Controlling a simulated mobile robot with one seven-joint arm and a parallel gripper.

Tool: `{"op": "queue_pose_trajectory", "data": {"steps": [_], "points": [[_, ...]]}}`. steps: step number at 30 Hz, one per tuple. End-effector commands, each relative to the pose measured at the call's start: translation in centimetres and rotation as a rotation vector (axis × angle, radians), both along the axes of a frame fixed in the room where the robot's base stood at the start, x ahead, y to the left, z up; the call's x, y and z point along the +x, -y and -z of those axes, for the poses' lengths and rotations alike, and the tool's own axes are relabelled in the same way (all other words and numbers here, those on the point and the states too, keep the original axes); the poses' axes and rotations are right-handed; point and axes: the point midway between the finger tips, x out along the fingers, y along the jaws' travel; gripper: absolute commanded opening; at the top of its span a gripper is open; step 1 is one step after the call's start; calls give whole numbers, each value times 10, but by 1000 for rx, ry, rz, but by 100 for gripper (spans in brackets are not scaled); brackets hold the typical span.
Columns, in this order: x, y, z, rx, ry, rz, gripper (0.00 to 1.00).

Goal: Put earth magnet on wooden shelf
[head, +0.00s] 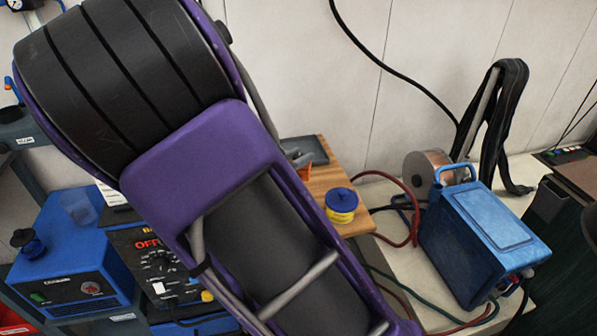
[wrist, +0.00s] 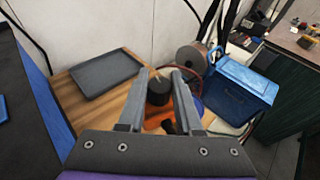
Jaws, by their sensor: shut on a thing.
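The wooden shelf (head: 325,178) is a light brown board against the wall, and it also shows in the wrist view (wrist: 122,60). My gripper (wrist: 158,80) is over the shelf, with its two grey fingers shut on a dark, round-topped piece that I take to be the earth magnet (wrist: 158,93). An orange part shows below it between the fingers. In the head view my arm hides most of the gripper; only a bit of grey and orange shows over the board. I cannot tell whether the magnet touches the shelf.
A dark flat tray (wrist: 105,72) lies on the shelf's back part. A yellow spool with a blue top (head: 341,205) stands near its right edge. Right of it are a blue case (head: 485,240), a copper wire reel (head: 428,172) and cables. Blue machines (head: 75,255) stand at left.

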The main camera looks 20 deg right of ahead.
Motion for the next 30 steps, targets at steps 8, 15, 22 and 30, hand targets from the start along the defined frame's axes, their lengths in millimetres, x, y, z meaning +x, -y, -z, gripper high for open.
{"op": "queue_pose_trajectory", "data": {"steps": [8, 15, 22, 30], "points": [[1, 3, 24, -6, -4, -4, 0], [1, 4, 84, -8, -4, -4, 0], [1, 3, 124, -4, 0, -4, 0], [1, 3, 141, -3, 1, -3, 0]]}}
